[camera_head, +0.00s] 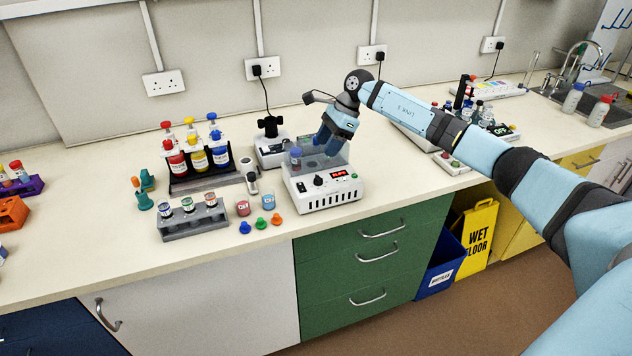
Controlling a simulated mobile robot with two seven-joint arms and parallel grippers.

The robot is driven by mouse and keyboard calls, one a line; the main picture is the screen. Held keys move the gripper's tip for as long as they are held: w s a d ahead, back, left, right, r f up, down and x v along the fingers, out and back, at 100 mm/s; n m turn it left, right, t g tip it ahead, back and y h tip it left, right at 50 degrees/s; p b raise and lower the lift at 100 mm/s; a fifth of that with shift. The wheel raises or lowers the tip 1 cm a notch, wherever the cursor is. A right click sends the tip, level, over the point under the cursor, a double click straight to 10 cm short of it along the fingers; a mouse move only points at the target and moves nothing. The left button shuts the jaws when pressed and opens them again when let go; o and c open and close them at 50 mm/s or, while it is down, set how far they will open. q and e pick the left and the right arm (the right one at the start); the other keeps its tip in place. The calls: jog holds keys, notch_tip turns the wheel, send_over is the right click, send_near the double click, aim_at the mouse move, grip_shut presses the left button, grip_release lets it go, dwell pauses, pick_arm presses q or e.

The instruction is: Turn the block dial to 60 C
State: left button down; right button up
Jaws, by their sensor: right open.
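The white block heater (345,195) stands on the bench near its front edge. Its front panel carries a black dial (318,180) and a small red display (338,174). The dial's setting and the display's digits are too small to read. A purple-blue tube (295,157) stands at the left of the block's top. My right gripper (326,146) is open, with blue fingers pointing down above the back of the block heater. It is above and behind the dial, apart from it. My left gripper is not in view.
A rack of red, yellow and blue bottles (197,172) stands to the left. In front of it are a grey tube rack (190,226) and small loose caps (261,223). A dark-topped device (270,146) stands behind the heater. Bench (385,178) right of the heater is clear.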

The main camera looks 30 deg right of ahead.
aim_at(318, 176)
jog(key=shift+h, duration=0.7)
jog(key=x, duration=0.3)
jog(key=d+p+x, duration=0.1)
jog(key=x, duration=0.2)
jog(key=d+p+x, duration=0.1)
jog(key=x, duration=0.2)
jog(key=shift+w+a+f, duration=0.1)
jog(key=shift+w+f, duration=0.1)
jog(key=shift+f, duration=0.35)
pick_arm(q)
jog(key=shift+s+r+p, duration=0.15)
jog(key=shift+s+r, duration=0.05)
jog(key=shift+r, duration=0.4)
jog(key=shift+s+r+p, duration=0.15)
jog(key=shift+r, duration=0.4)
pick_arm(e)
jog(key=shift+a+f, duration=0.15)
jog(key=shift+f, duration=0.5)
jog(key=c, duration=0.9)
